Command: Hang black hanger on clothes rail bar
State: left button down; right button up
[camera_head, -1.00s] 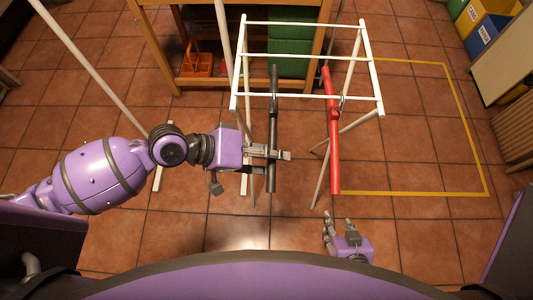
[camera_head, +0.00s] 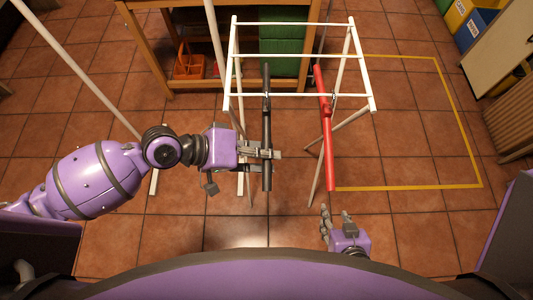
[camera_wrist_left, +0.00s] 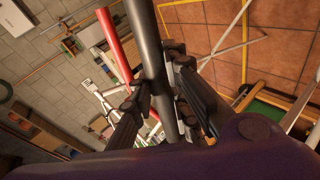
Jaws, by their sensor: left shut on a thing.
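The black hanger (camera_head: 267,175) is a long dark bar seen nearly end to end in the head view. My left gripper (camera_head: 274,154) is shut on it near its lower half. In the left wrist view the hanger (camera_wrist_left: 146,45) runs between the fingers (camera_wrist_left: 160,95). The clothes rail (camera_head: 240,58) is a white frame, and its near bar (camera_head: 300,95) passes at the hanger's hook. Whether the hook rests on the bar or is just beside it, I cannot tell. My right gripper (camera_head: 325,220) is low, near my body, holding nothing visible; its opening is unclear.
A red hanger (camera_head: 328,150) hangs on the near bar, right of the black one; it also shows in the left wrist view (camera_wrist_left: 114,45). A wooden shelf (camera_head: 160,60) with an orange caddy (camera_head: 188,66) stands behind. A yellow floor outline (camera_head: 410,187) lies right, with open floor.

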aim_at(267, 178)
pick_arm(q)
jog(key=shift+s+r+p, duration=0.15)
jog(key=shift+r+p, duration=0.25)
jog(key=shift+r, duration=0.3)
pick_arm(e)
jog(key=shift+w+d+r, duration=0.2)
jog(key=shift+w+r, duration=0.2)
jog(key=shift+r, duration=0.2)
jog(key=shift+w+a, duration=0.1)
jog(key=shift+a, duration=0.05)
pick_arm(q)
jog(key=shift+s, duration=0.5)
jog(key=shift+s+p, duration=0.7)
jog(key=shift+s, duration=1.3)
pick_arm(e)
jog(key=shift+t, duration=0.5)
jog(key=shift+w+r, duration=0.65)
jog(key=shift+r, duration=0.15)
jog(key=shift+w+r, duration=0.6)
jog(key=shift+r, duration=0.2)
pick_arm(q)
jog(key=shift+s, duration=0.1)
